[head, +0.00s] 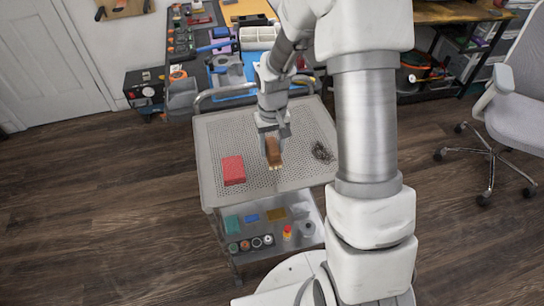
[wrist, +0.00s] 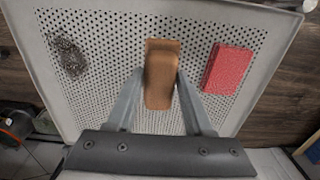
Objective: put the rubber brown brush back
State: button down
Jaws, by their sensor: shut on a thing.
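The brown brush (head: 273,153) is a small brown block with pale bristle tips at its lower end in the head view. It also shows in the wrist view (wrist: 161,75) between my two fingers. My gripper (head: 272,140) is shut on the brush, over the perforated top of the grey cart (head: 215,130). In the wrist view my gripper (wrist: 160,85) holds it by its sides. I cannot tell whether the brush touches the cart top.
A red block (head: 233,170) lies left of the brush on the cart top, and a dark wire tangle (head: 322,152) lies right. The lower shelf (head: 275,228) holds several small items. A cluttered workbench stands behind. An office chair (head: 515,110) stands at right.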

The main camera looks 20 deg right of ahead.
jog(key=shift+f+b, duration=0.35)
jog(key=shift+f, duration=1.65)
jog(key=shift+f, duration=0.1)
jog(key=shift+c, duration=1.5)
grip_release()
